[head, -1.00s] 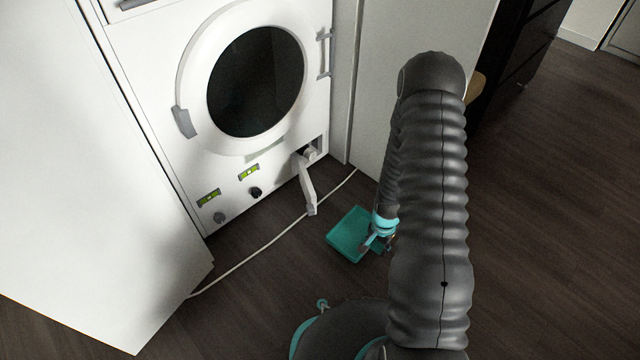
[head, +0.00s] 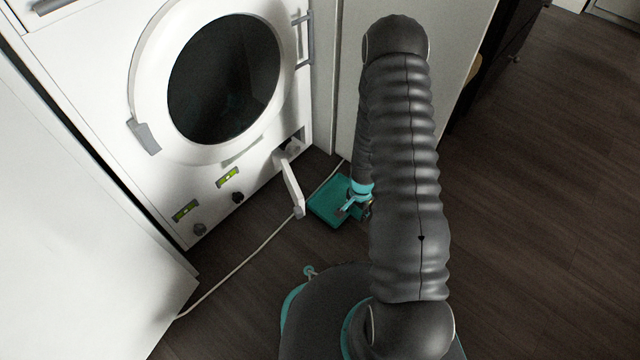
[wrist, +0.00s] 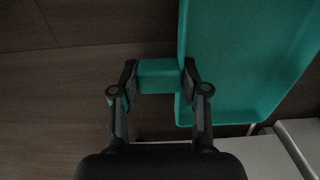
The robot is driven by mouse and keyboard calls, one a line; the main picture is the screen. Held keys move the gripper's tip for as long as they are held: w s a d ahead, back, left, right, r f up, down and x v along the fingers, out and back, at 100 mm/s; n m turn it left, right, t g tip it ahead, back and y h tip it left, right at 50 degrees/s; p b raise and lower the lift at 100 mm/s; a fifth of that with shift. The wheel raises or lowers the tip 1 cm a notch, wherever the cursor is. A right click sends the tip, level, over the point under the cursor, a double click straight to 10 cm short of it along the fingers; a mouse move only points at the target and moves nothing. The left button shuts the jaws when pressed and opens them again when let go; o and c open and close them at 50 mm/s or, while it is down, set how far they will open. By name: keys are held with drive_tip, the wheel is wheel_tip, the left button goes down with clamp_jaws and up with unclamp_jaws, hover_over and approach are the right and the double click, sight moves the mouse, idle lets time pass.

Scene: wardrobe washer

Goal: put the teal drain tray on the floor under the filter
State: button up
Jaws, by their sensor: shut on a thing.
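The teal drain tray (head: 329,211) is at floor level in front of the washer's lower right, just right of the open filter flap. In the wrist view the tray (wrist: 240,60) fills the upper right, with a small block-like handle (wrist: 158,75) on its side. My gripper (head: 353,203) is shut on this handle; its fingers (wrist: 158,82) stand on either side of it. The filter (head: 292,148) sits in an opening at the washer's lower right, behind and above the tray. I cannot tell whether the tray touches the floor.
The filter flap (head: 291,187) hangs open beside the tray. A white cable (head: 245,262) runs across the floor past it. A white door (head: 70,240) stands at the left and a white panel (head: 345,80) behind the tray. Floor at the right is clear.

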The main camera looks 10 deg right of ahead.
sight(329, 194)
drive_tip(key=w+a+p, duration=0.1)
drive_tip(key=p, duration=0.1)
drive_tip(key=w+a+p, duration=0.1)
drive_tip(key=w+p, duration=0.1)
drive_tip(key=shift+r, duration=0.35)
drive_tip(key=w+a, duration=0.1)
drive_tip(key=w, duration=0.1)
drive_tip(key=w+a, duration=0.2)
drive_tip(key=w, duration=0.1)
drive_tip(key=w+a, duration=0.1)
drive_tip(key=w, duration=0.1)
drive_tip(key=shift+w+a+f+b, duration=0.15)
drive_tip(key=shift+a+f+b, duration=0.1)
drive_tip(key=shift+f+b, duration=0.1)
drive_tip(key=w+a, duration=0.2)
drive_tip(key=w, duration=0.1)
drive_tip(key=shift+w, duration=0.15)
drive_tip(key=shift+s+f, duration=0.2)
drive_tip(key=shift+f, duration=0.45)
drive_tip(key=shift+d+f, duration=0.1)
drive_tip(key=shift+f+b, duration=0.15)
drive_tip(key=shift+b, duration=0.15)
drive_tip(key=o, duration=1.2)
